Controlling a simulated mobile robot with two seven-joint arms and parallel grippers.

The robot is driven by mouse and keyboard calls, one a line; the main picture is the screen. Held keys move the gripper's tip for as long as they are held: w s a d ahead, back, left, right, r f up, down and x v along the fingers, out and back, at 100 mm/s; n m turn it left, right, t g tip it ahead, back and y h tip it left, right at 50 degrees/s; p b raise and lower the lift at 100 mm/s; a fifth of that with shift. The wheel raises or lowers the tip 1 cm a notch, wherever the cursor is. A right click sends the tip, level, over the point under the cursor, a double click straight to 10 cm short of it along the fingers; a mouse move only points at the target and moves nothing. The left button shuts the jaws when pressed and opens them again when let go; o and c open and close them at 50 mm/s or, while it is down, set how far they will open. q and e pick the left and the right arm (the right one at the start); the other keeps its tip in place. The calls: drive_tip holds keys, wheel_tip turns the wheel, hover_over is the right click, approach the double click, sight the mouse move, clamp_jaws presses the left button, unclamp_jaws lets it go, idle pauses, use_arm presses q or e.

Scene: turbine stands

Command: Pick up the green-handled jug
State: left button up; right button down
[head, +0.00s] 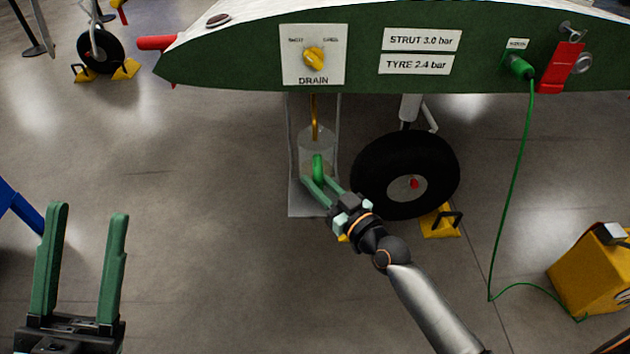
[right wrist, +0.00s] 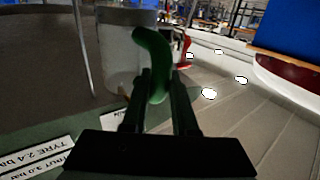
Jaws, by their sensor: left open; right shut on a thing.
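The jug (head: 311,146) is a clear cylinder with a green handle (head: 318,168), below the drain panel (head: 313,80). It sits in a narrow upright stand with a pale base plate (head: 299,205). My right gripper (head: 319,182) reaches in from the lower right and is shut on the green handle. In the right wrist view the handle (right wrist: 153,62) rises between the two dark fingers, with the clear jug body (right wrist: 118,65) behind it. My left gripper (head: 88,225) is open and empty at the lower left, far from the jug.
A black wheel (head: 380,178) with a yellow chock (head: 441,222) stands just right of the jug. A dark yellow tube (head: 314,115) comes down above the jug. A green cable (head: 513,190) runs to a yellow box (head: 597,270). The floor left of the stand is clear.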

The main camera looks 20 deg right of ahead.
drive_tip(key=p+v, duration=0.2)
drive_tip(key=v, duration=1.5)
drive_tip(key=shift+f, duration=0.1)
drive_tip(key=c, duration=1.2)
unclamp_jaws()
clamp_jaws()
drive_tip(key=shift+a, duration=0.1)
